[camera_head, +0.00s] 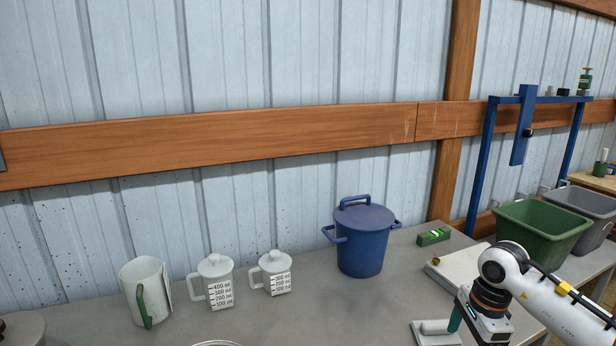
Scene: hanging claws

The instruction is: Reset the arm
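My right arm (545,296) comes in from the lower right, white with a dark wrist. My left arm and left gripper are not in the picture.
A blue lidded pot (363,240), two white measuring jugs (217,282) and a white pitcher (146,291) stand on the table (300,318). A green level (433,237), a pale board (462,266), a green bin (541,232) and a blue frame (487,160) are to the right.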

